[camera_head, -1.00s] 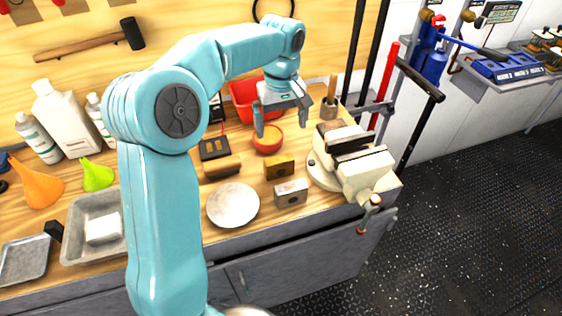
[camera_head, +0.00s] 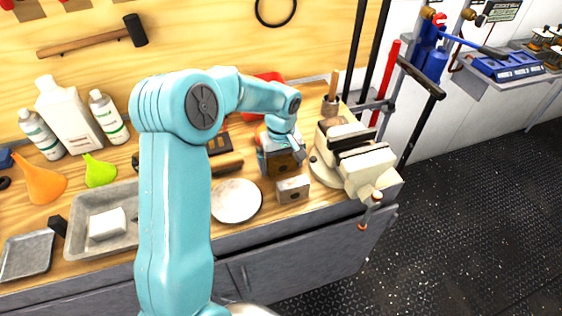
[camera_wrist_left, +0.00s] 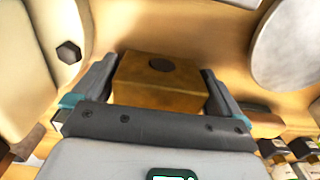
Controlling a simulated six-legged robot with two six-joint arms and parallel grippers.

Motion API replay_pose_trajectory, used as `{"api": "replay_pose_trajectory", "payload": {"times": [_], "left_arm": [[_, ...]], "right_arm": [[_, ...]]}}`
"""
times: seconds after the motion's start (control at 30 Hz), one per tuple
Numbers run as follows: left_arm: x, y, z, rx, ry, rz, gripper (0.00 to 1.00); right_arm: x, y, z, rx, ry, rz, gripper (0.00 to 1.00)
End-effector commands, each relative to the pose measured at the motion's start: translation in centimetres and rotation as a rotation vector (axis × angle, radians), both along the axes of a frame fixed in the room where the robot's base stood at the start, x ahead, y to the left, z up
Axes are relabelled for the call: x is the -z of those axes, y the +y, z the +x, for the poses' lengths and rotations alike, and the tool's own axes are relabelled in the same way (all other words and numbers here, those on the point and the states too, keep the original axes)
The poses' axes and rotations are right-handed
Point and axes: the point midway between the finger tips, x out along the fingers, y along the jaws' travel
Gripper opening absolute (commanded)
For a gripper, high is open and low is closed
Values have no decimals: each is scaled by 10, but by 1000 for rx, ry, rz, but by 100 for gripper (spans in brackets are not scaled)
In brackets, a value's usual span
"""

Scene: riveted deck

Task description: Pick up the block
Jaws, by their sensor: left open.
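A brown, brass-coloured block (camera_head: 284,168) with a dark round spot stands on the wooden bench, left of the vise. My left gripper (camera_head: 281,156) is down over it, with one finger on each side. In the left wrist view the block (camera_wrist_left: 160,90) sits between the two spread fingers of the gripper (camera_wrist_left: 158,72), which is open. Whether either finger touches the block I cannot tell. A grey metal block (camera_head: 293,189) stands just in front of the brown one. My right gripper is out of view.
A cream vise (camera_head: 360,163) stands close to the right. A white round plate (camera_head: 236,201) lies to the left. A red bin (camera_head: 262,83) is behind, partly hidden by my arm. Trays (camera_head: 82,237), funnels and bottles fill the bench's left side.

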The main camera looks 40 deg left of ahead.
Motion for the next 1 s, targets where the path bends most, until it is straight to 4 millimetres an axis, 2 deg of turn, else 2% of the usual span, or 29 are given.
{"api": "replay_pose_trajectory", "payload": {"times": [0.17,0.3,0.33,0.37,0.6,0.77,0.87,1.0], "left_arm": [[0,0,0,0,0,0,100],[0,0,0,0,0,1,54],[0,0,0,0,0,0,45],[-1,0,0,-1,-2,1,41],[-2,0,0,-1,-3,1,41],[-14,1,1,-2,-5,2,41],[-29,1,1,-2,-7,2,41],[-66,1,1,-1,-9,3,41]], "right_arm": [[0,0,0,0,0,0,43],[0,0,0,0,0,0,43],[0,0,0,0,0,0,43],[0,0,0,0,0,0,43],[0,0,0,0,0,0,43],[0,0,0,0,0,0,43],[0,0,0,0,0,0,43],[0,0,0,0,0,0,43]]}}
